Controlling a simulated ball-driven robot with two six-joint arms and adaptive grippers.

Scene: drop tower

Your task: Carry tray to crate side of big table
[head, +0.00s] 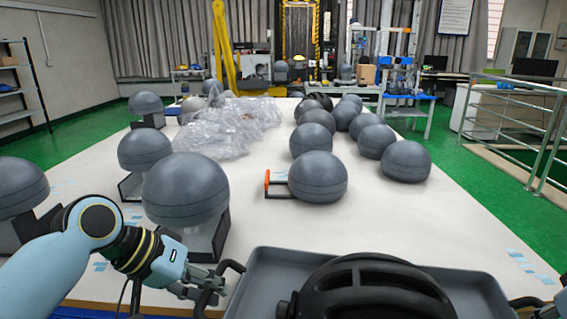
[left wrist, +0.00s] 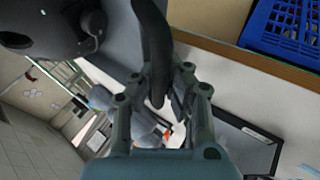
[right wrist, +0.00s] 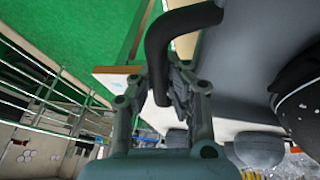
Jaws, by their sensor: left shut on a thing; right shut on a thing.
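The grey tray (head: 262,268) is at the bottom of the head view, at the near edge of the big white table (head: 240,225). A black helmet (head: 370,285) lies in it. My left gripper (head: 208,284) is shut on the tray's black left handle. That handle shows between the fingers in the left wrist view (left wrist: 158,60). My right gripper (right wrist: 165,88) is shut on the other black handle (right wrist: 160,45) in the right wrist view. A blue crate (left wrist: 285,25) is at the top right of the left wrist view, beyond the wooden table edge.
Several grey domes stand on the table, some on stands, such as the near left one (head: 186,190). A dome with an orange-tipped bracket (head: 318,177) is in the middle. Clear plastic wrap (head: 228,128) lies farther back. The table's right front is mostly bare. A railing (head: 520,110) stands right.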

